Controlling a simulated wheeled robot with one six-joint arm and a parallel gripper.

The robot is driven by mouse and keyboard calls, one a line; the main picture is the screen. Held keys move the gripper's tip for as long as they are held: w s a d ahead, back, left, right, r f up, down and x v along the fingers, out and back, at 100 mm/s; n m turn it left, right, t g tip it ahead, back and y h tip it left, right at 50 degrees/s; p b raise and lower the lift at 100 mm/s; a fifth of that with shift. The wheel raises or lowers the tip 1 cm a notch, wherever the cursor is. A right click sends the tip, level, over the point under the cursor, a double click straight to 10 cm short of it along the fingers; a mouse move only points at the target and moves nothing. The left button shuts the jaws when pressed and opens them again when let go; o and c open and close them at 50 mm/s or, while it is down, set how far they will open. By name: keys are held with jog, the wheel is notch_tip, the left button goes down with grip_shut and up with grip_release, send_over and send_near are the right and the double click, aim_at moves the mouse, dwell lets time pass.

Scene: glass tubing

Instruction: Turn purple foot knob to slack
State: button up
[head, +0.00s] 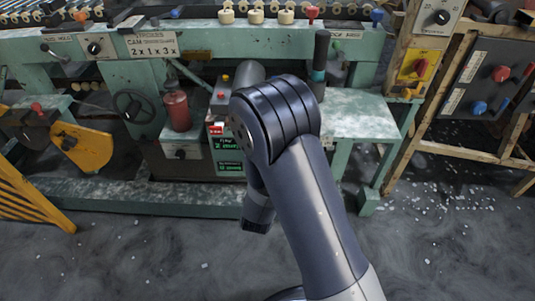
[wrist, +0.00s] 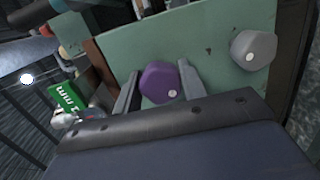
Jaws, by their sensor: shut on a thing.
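The purple foot knob (wrist: 158,82) is a round knob with a pale dot on its face, on a green panel in the wrist view. My gripper (wrist: 157,85) has one finger on each side of it and is shut on the knob. In the head view my arm hides the gripper and the purple knob.
A grey knob (wrist: 253,49) with a pale dot is on the same green panel (wrist: 200,40), to the right. A small green display (wrist: 66,100) is to the left. In the head view, a red canister (head: 177,111) and a handwheel (head: 133,106) are left of my arm.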

jog(key=shift+n, duration=0.5)
jog(key=shift+f, duration=0.1)
jog(key=o, duration=1)
jog(key=shift+c, duration=0.2)
jog(key=s+a+r+p, duration=0.1)
jog(key=s, duration=0.9)
jog(key=shift+s+a+p, duration=0.2)
jog(key=shift+s+p, duration=0.15)
jog(key=w, duration=0.3)
jog(key=w+d+b, duration=0.1)
jog(key=w, duration=0.3)
jog(key=w+f, duration=0.1)
jog(key=w, duration=0.2)
jog(key=shift+w+d, duration=0.2)
jog(key=shift+w, duration=0.2)
jog(key=shift+s+r, duration=0.1)
